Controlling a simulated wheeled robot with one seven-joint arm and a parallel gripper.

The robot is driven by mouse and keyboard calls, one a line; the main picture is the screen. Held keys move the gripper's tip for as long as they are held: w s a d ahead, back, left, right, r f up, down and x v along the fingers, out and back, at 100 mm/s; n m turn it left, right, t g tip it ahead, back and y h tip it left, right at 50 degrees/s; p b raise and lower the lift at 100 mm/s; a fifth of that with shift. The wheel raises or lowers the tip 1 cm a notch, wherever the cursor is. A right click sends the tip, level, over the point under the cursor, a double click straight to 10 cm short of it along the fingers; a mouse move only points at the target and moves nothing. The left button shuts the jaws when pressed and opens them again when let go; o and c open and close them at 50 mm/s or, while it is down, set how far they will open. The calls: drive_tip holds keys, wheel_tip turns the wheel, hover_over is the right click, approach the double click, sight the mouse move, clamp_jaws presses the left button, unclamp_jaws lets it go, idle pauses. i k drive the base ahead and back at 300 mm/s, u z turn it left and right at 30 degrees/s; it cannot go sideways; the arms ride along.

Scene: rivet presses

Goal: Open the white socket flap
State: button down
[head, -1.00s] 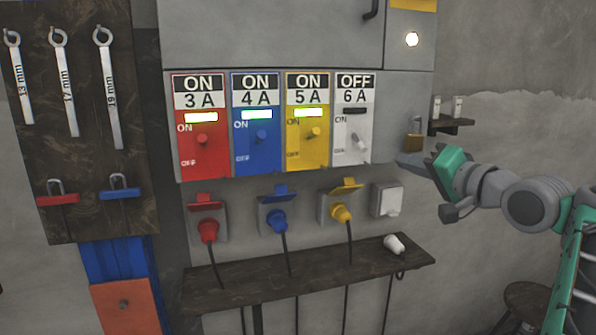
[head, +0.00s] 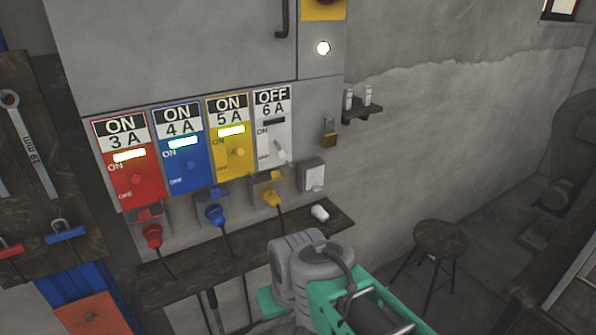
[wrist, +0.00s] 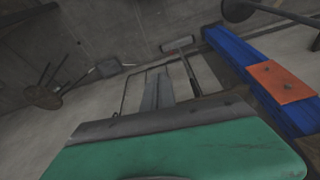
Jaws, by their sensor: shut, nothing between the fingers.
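The white socket (head: 313,177) is at the right end of the socket row in the head view. Its white flap is down over the front. A loose white plug (head: 320,213) lies on the shelf below it. My gripper (wrist: 170,122) shows as a green and grey body along the bottom of the wrist view, shut and with nothing held. In the head view my arm is below and in front of the shelf, apart from the flap, and the fingertips are hidden. The white socket is not visible in the wrist view.
Red, blue and yellow plugs (head: 272,197) sit in the other sockets, with their flaps raised. The dark shelf (head: 190,268) runs under them. A padlock (head: 330,133) and a small wall shelf (head: 362,112) are to the right. A stool (head: 440,240) stands on the floor.

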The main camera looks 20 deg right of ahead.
sight(314, 176)
drive_tip(key=k, duration=0.5)
drive_tip(key=z, duration=1.3)
drive_tip(key=i, duration=0.9)
drive_tip(key=u, duration=2.05)
